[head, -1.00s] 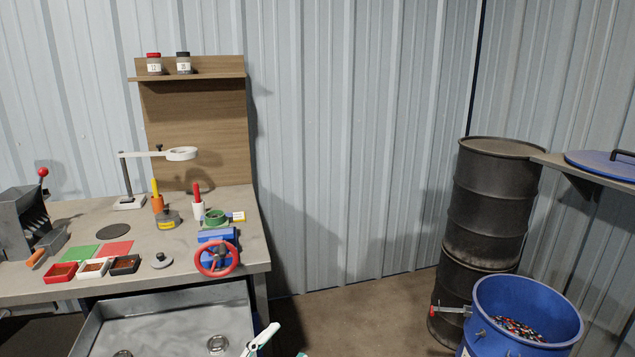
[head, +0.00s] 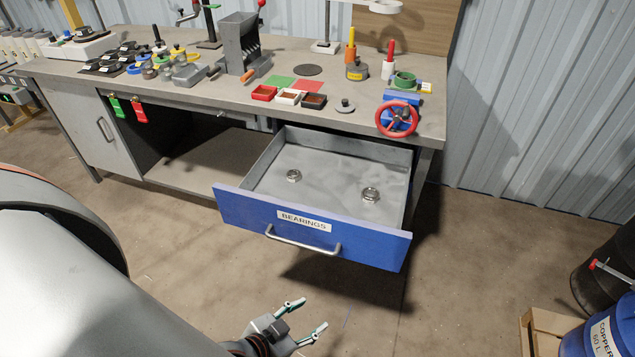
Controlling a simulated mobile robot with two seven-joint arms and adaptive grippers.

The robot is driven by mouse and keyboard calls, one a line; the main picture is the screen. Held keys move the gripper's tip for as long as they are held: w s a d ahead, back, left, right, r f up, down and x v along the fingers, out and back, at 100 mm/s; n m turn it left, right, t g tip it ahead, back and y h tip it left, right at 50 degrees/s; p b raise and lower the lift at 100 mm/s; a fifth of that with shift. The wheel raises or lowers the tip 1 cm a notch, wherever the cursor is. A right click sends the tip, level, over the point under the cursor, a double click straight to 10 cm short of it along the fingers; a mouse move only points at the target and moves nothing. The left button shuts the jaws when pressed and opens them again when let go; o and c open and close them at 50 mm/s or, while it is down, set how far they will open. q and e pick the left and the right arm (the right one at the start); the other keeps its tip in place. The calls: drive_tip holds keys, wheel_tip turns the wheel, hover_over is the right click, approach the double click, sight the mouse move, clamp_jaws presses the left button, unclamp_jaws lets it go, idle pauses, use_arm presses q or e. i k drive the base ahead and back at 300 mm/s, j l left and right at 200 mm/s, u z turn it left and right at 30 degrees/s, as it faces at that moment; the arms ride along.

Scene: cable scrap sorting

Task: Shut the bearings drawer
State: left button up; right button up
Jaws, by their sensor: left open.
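The bearings drawer (head: 350,235) is pulled well out from under the workbench. Its blue front carries a white BEARINGS label (head: 304,221) and a metal bar handle (head: 302,243). My right gripper does not show.
The workbench top (head: 200,97) holds a vise with a red wheel (head: 397,119), small trays and several tools. A blue barrel (head: 605,330) stands at the lower right beside a wooden crate (head: 550,330). The floor before the drawer is clear.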

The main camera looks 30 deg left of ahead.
sight(324, 212)
drive_tip(key=u, duration=0.95)
